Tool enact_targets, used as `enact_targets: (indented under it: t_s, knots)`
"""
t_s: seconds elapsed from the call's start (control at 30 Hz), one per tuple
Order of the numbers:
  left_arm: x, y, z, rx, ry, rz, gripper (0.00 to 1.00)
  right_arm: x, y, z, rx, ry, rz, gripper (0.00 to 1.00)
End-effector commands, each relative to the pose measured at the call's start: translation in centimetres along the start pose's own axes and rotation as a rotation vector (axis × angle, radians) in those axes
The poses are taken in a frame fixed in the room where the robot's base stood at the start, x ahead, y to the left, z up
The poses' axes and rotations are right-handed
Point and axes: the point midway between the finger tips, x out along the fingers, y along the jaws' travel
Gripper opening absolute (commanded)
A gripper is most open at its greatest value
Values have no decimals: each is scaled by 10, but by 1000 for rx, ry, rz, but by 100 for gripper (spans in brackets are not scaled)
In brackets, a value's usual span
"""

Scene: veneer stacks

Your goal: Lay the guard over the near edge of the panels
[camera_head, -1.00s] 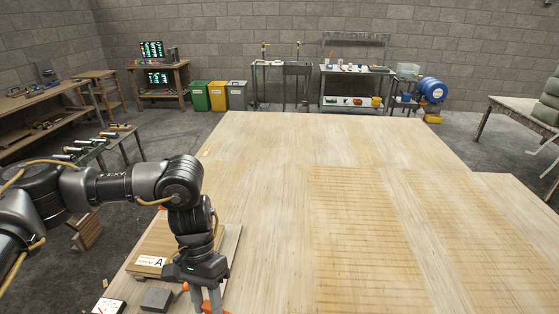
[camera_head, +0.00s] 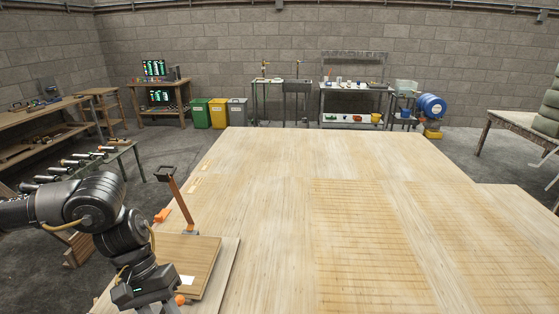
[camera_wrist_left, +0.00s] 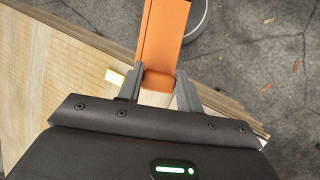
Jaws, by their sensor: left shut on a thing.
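The stack of thin wood panels (camera_head: 203,252) lies at the lower left of the table on a paler board, with a white label on top. My left gripper (camera_head: 158,306) points down at the stack's near side, at the bottom of the head view. In the left wrist view its fingers (camera_wrist_left: 160,88) are shut on an orange piece, which I take for the guard (camera_wrist_left: 163,38). The guard runs out of the frame's top. My right gripper is not in view.
A brown upright with a dark top (camera_head: 180,202) stands tilted at the stack's far side, with an orange piece (camera_head: 162,215) beside it. The table (camera_head: 275,210) is clear to the right. In the left wrist view the floor (camera_wrist_left: 255,60) lies beyond the panels.

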Motion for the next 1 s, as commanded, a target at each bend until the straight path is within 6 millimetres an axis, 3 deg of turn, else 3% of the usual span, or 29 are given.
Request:
enact_targets:
  t_s: [0.03, 0.1, 0.3, 0.53, 0.63, 1.0]
  knots:
    - [21, -8, -9, 0, 0, 0, 8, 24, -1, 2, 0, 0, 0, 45]
    - [33, -12, -14, 0, 0, 0, 8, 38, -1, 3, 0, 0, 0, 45]
    - [51, -18, -21, 0, 0, 0, 8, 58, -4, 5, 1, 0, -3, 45]
    - [53, -18, -22, 0, -1, 0, 8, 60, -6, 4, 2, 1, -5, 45]
    - [64, -22, -24, 0, -4, 2, 8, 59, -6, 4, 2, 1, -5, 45]
    - [163, -55, -36, 0, -6, 4, 8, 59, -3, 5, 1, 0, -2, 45]
